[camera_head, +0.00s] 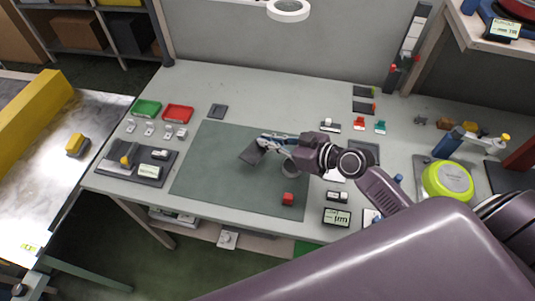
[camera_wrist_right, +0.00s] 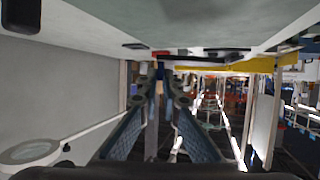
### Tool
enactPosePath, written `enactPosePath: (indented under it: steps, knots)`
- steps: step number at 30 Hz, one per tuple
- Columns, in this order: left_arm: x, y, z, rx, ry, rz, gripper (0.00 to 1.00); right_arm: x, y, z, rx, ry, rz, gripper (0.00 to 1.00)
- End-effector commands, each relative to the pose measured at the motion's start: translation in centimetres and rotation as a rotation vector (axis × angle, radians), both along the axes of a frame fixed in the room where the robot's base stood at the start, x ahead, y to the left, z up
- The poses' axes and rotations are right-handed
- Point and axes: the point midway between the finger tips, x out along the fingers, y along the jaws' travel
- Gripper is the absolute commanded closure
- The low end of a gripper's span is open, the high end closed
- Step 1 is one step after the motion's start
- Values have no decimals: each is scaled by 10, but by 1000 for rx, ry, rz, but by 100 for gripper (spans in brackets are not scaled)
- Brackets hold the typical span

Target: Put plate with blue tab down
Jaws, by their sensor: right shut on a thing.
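My right gripper (camera_head: 266,141) is shut on a dark square plate (camera_head: 251,154) over the green mat (camera_head: 215,180). The plate looks tilted, and I cannot tell whether it touches the mat. In the right wrist view, the fingers (camera_wrist_right: 162,85) close on a thin edge-on piece, with a small blue spot (camera_wrist_right: 159,69) near the tips. The fingers partly hide the tab. My left gripper is not in view.
A red cube (camera_head: 288,198) and a grey ring (camera_head: 290,168) are on the mat. Green (camera_head: 146,108) and red (camera_head: 178,113) trays stand at the back left. Dark plates with green (camera_head: 363,92) and red (camera_head: 363,106) tabs lie at the back right. The mat's left part is clear.

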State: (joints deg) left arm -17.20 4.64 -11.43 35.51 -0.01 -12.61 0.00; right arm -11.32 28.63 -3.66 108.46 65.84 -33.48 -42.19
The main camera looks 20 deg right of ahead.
Motion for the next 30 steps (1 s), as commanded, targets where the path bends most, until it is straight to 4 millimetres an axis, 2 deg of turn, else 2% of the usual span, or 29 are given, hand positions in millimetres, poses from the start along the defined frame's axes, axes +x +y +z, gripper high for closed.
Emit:
enactPosePath:
  steps: [1, 8, 12, 15, 29, 30]
  knots:
    - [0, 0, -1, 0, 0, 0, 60, 0, 0, -10, 2, 1, -2, 100]
    - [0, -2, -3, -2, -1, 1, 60, 0, 0, -31, 1, -1, -1, 100]
    - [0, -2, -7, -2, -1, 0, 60, 0, 0, -53, 2, 2, -1, 100]
    - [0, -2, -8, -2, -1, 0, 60, 1, 0, -64, 1, -1, -1, 100]
    - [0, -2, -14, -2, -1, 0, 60, 0, 0, -70, 0, -2, 0, 100]
    - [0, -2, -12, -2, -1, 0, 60, 0, 0, -69, 0, -1, 0, 92]
